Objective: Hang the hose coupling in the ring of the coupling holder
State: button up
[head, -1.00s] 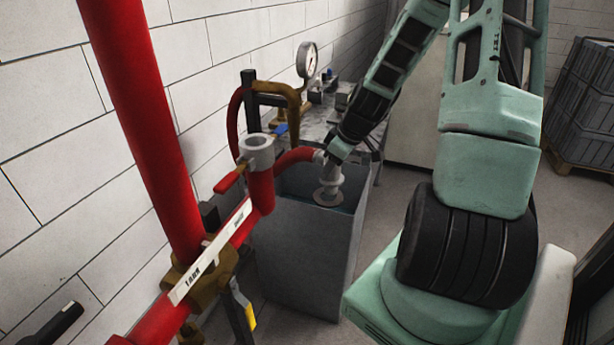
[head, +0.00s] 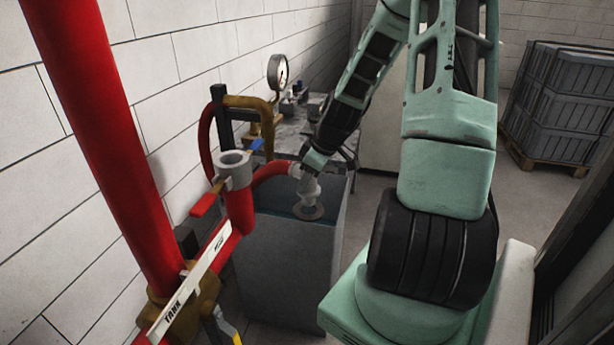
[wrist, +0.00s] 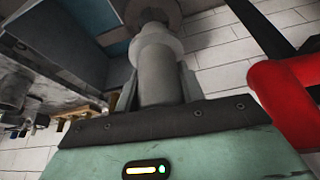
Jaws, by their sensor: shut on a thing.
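The grey hose coupling (head: 311,192) has a round flange at its lower end and hangs roughly upright over the grey tank. My gripper (head: 305,172) is shut around its upper part. In the wrist view the coupling (wrist: 157,70) sits between the two jaws of my gripper (wrist: 158,88), its flange pointing away from me. A red hose (head: 272,170) reaches the coupling's side in the head view. A grey open ring (head: 234,160) stands on a red pipe to the left of the coupling, apart from it. I cannot tell whether this ring belongs to the coupling holder.
The open grey tank (head: 290,265) stands below the coupling. A thick red pipe (head: 95,130) and a red lever (head: 206,198) are at left. A pressure gauge (head: 278,72) and brass pipe (head: 255,103) are behind. Stacked crates (head: 562,100) stand at right. Floor is clear before them.

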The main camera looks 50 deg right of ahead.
jog(key=shift+f+b, duration=1.85)
jog(key=shift+f, duration=1.25)
jog(key=o, duration=1.4)
jog(key=shift+c, duration=0.2)
jog(key=p+v, duration=0.2)
jog(key=v, duration=1.5)
jog(key=shift+r+p, duration=0.25)
jog(key=shift+p, duration=0.15)
